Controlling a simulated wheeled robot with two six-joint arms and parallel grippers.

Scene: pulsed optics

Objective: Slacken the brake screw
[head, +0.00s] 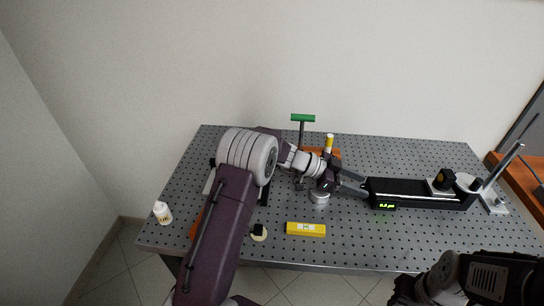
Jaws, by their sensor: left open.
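A long black rail unit (415,191) with a green-lit display lies on the right half of the perforated table. A carriage with a black block (445,180) sits near its right end. I cannot make out the brake screw at this size. My left gripper (358,187) is open, its fingers pointing right at the left end of the rail unit. I cannot tell whether they touch it. My right arm shows at the lower right, dark and cut off by the frame edge; its jaws cannot be made out.
The grey perforated table (345,255) has free room along its front. A yellow level (306,229) lies there. A green T-handled tool (303,118) and a yellow-topped post stand behind my left wrist. A white bottle (162,212) stands at the left edge. A slanted metal rod (503,165) stands at the right.

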